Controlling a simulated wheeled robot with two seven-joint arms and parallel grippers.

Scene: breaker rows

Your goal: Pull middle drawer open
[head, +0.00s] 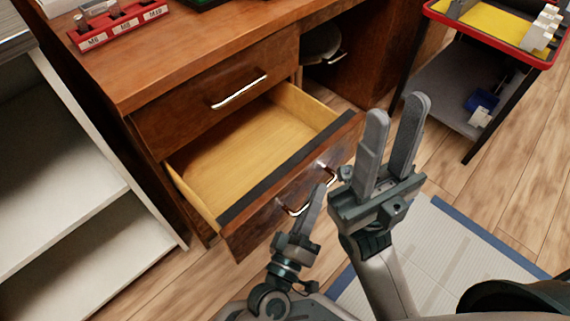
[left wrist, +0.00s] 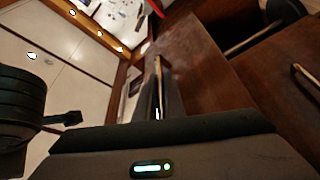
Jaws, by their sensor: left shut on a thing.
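The middle drawer (head: 285,200) of the wooden desk is pulled out below the shut top drawer (head: 205,105). Its pale wooden inside (head: 255,145) shows and looks empty. My left gripper (head: 318,190) is at the front of this drawer, shut on its metal handle (head: 297,210); the fingers hide part of the handle. In the left wrist view, a finger (left wrist: 158,85) stands close to brown wood, and its grip on the handle is hard to make out. My right gripper (head: 397,115) is open and empty, raised to the right of the drawer front.
A red rack with labelled slots (head: 120,25) stands on the desktop. White shelves (head: 75,215) stand close on the left. A cart with a red-rimmed yellow tray (head: 490,25) is at the upper right. A grey mat with blue edges (head: 440,250) lies on the wooden floor.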

